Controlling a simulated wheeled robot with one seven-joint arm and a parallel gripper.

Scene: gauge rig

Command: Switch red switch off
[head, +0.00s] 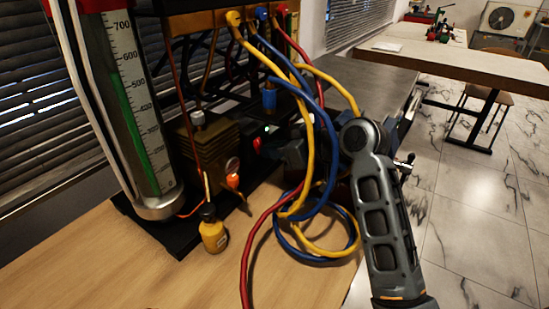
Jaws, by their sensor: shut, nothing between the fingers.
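A small red part that looks like the red switch (257,143) sits low on the dark rig, behind the hoses. A small green light (266,128) glows just above it. Whether the switch is on or off is too small to tell. My gripper (275,149) reaches in from the right, behind the yellow and blue hoses, with its end close to the right of the red part. It is shut and empty. The hoses and dark shadow partly hide its fingers, and I cannot tell whether they touch the switch.
Yellow (309,155), blue (322,190) and red (247,250) hoses hang and coil in front of the rig. A tall gauge (125,85) stands at left, with a small yellow bottle (212,232) nearby. The wooden bench (130,275) is clear at front left.

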